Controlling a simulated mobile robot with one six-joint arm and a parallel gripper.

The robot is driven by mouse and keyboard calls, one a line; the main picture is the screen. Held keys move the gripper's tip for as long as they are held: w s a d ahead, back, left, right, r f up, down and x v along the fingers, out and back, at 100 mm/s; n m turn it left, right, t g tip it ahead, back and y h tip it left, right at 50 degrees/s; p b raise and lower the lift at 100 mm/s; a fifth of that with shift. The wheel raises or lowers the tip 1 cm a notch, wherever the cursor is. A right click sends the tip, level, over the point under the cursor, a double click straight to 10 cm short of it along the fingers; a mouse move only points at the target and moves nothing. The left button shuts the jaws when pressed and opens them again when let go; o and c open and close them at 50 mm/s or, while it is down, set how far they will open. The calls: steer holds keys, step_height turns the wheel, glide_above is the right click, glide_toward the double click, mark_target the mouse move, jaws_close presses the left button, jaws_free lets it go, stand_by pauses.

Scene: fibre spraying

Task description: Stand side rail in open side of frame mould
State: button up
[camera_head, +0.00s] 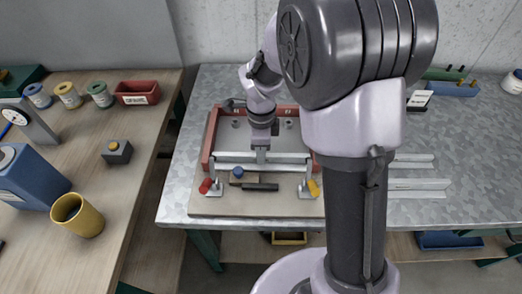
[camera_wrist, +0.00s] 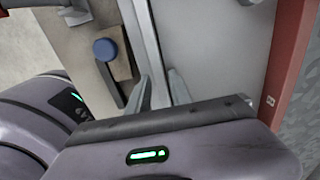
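The frame mould (camera_head: 208,140) has red walls at its left and back and lies on a board on the metal table. The light grey side rail (camera_head: 232,156) runs across the mould's front side, between its side walls. It also shows in the wrist view (camera_wrist: 138,20) as a long pale strip. My gripper (camera_head: 262,160) points down at the middle of the rail. In the wrist view its two fingers (camera_wrist: 160,75) lie on either side of the rail. I cannot tell whether they press on it.
A red-handled clamp (camera_head: 206,186) and a yellow-handled clamp (camera_head: 313,188) stand at the board's front corners. A blue-topped block (camera_head: 238,172) and a dark bar (camera_head: 261,187) lie between them. Grey rails (camera_head: 418,187) lie at right. A wooden bench with jars and a yellow cup (camera_head: 77,214) is at left.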

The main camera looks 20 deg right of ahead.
steer(key=shift+o, duration=0.9)
step_height(320, 180, up, 34)
steer(key=p, duration=1.3)
steer(key=s+a+f+n+t+y+b, duration=0.1)
steer(key=s+a+f+n+t+b, duration=0.1)
steer(key=s+f+n+b, duration=0.4)
steer(key=s+a+f+n+t+y+b, duration=0.1)
steer(key=s+a+f+n+t+b, duration=0.1)
steer(key=s+f+n+b, duration=0.4)
steer(key=s+f+n+t, duration=0.1)
steer(key=s+f+n, duration=0.1)
steer(key=s+n, duration=0.3)
steer(key=shift+s+f+t, duration=0.15)
steer(key=shift+s+t, duration=0.25)
steer(key=shift+s, duration=0.65)
